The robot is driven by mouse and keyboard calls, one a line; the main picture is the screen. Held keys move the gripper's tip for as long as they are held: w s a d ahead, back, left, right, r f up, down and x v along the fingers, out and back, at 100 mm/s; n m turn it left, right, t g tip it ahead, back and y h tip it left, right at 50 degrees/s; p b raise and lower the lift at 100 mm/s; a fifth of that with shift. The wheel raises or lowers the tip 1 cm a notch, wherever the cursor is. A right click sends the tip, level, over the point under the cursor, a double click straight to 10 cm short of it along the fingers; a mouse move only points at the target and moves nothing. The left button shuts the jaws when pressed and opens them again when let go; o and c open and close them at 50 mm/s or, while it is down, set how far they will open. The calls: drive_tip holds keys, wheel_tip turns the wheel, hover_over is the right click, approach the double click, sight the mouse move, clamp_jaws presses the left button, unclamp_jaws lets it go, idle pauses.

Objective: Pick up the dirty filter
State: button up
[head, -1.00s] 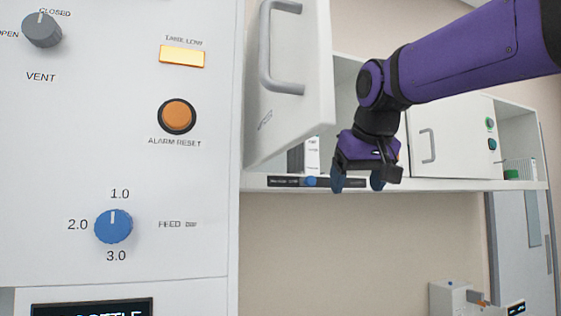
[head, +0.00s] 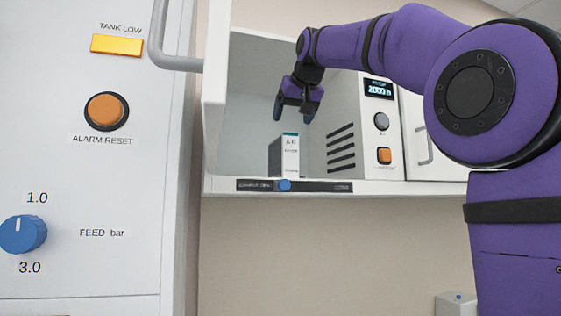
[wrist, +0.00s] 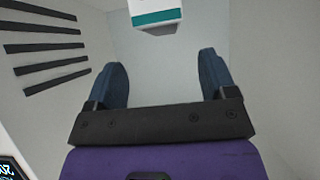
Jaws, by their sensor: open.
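A white box-shaped cartridge (head: 290,157) with a teal top edge and a grey side stands upright in the open cabinet. Its label is too small to read, so I cannot tell whether it is the dirty filter. Part of a white block with a teal band, likely the same cartridge (wrist: 156,14), shows at the top of the wrist view. My gripper (head: 293,112) is above the cartridge, fingers pointing down, apart from it. In the wrist view my gripper (wrist: 163,70) has its two blue fingers wide apart with nothing between them.
The open cabinet (head: 245,110) has a door swung out at its left. A slotted unit (head: 342,150) with a display and knobs stands right of the cartridge. The shelf edge (head: 330,186) carries a dark strip with a blue knob. A control panel (head: 100,190) fills the left.

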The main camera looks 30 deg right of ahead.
drive_tip(key=x, duration=0.7)
drive_tip(key=shift+w+a+f, duration=0.1)
drive_tip(key=shift+w+f, duration=0.1)
drive_tip(key=shift+w, duration=0.15)
drive_tip(key=c, duration=1.3)
drive_tip(key=shift+c, duration=0.2)
drive_tip(key=shift+r, duration=0.15)
